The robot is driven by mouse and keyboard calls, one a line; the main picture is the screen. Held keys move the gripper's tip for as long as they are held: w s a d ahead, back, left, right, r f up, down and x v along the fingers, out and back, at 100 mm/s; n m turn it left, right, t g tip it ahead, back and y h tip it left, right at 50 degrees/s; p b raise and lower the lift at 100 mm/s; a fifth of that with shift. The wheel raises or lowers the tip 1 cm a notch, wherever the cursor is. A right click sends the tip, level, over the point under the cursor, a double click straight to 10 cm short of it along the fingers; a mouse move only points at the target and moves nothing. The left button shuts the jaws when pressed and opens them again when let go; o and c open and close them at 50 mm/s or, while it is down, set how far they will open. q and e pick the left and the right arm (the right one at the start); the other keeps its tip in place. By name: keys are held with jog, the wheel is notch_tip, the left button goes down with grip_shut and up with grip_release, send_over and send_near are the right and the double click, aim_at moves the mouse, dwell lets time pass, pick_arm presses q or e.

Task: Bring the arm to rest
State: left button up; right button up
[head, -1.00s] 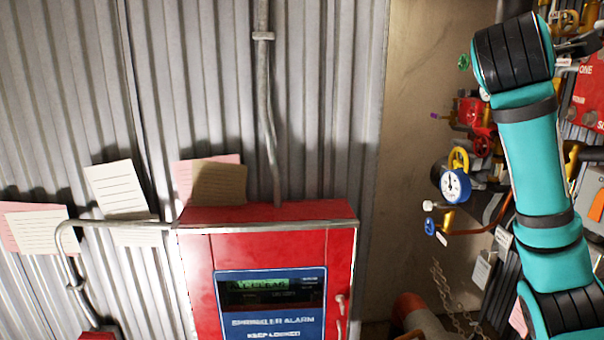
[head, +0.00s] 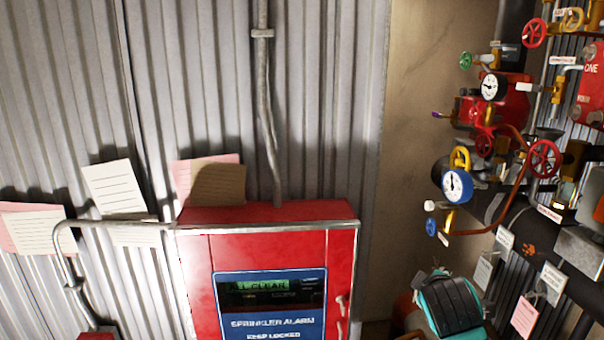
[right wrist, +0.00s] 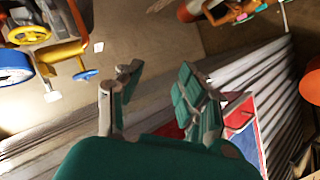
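My right arm (head: 449,303), teal with a dark band, shows only at the lower right edge of the head view, below the blue-rimmed gauge. Its gripper is hidden there. In the right wrist view, my right gripper (right wrist: 155,82) has its two fingers apart with nothing between them, so it is open and empty. Beyond the fingers are bare wall and corrugated metal. My left arm and gripper are not in view.
A red sprinkler alarm cabinet (head: 268,214) is at the lower middle, before a corrugated wall (head: 320,110). At the right are a blue-rimmed gauge (head: 457,187), a black gauge (head: 493,87), red handwheels (head: 544,159), pipes and hanging tags (head: 524,317). A bare wall strip (head: 415,100) lies between.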

jog(key=s+a+f+m+g+y, duration=0.2)
jog(key=s+a+f+g, duration=0.1)
jog(key=s+f, duration=1.15)
jog(key=s+a+f+m+g+y, duration=0.1)
jog(key=s+f+m+g, duration=0.3)
jog(key=s, duration=0.6)
jog(key=s+a+f+m+y, duration=0.1)
jog(key=s+a+f, duration=0.1)
jog(key=s+f, duration=0.6)
notch_tip(320, 180, down, 30)
jog(key=s+g+b, duration=0.1)
jog(key=s+b, duration=0.1)
jog(key=b, duration=0.6)
jog(key=s+d+f+b, duration=0.1)
jog(key=s+f+b, duration=0.2)
jog(key=s+f, duration=0.5)
jog(key=s+d+f+g+b, duration=0.1)
jog(key=s+d+f+b, duration=0.1)
jog(key=s+f, duration=0.7)
notch_tip(320, 180, down, 8)
jog(key=shift+d+r+b, duration=0.1)
jog(key=shift+d+b, duration=0.05)
jog(key=shift+b, duration=0.6)
